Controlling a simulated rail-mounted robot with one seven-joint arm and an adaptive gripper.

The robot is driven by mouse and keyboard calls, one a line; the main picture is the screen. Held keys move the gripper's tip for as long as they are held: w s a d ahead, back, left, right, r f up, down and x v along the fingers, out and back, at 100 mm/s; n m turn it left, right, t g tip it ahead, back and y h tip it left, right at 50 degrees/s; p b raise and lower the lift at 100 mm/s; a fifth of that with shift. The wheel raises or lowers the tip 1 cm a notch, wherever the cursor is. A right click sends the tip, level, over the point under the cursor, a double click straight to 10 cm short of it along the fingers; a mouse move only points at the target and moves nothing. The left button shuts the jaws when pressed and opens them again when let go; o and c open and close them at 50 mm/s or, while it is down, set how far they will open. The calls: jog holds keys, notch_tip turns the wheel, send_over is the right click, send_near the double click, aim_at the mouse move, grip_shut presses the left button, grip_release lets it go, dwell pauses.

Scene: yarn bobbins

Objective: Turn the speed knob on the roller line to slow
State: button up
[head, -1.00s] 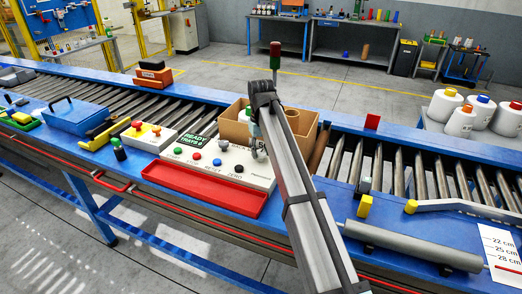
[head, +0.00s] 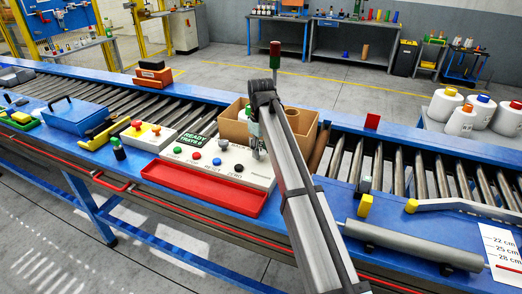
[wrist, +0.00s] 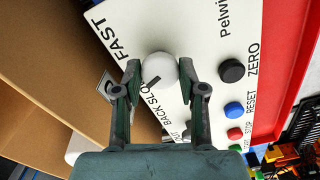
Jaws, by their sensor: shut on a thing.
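The speed knob (wrist: 159,68) is round and pale, on a white control panel (wrist: 212,48) printed FAST, SLOW and BACK. My gripper (wrist: 159,74) has one finger on each side of the knob and is shut on it. A short dark mark lies at the knob's lower edge, beside the word SLOW; I cannot tell for sure that it is the pointer. In the head view my gripper (head: 257,143) is at the right part of the panel (head: 205,168), and hides most of the knob.
Green, red, blue and black buttons (head: 217,162) sit left of the gripper. A red tray (head: 205,192) lies in front of the panel. A cardboard box (head: 233,128) stands close behind it. A grey roller (head: 412,246) lies at right.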

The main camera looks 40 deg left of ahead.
aim_at(261, 151)
jog(key=shift+n, duration=2)
jog(key=o, duration=1.1)
jog(key=shift+o, duration=0.2)
notch_tip(261, 151, up, 12)
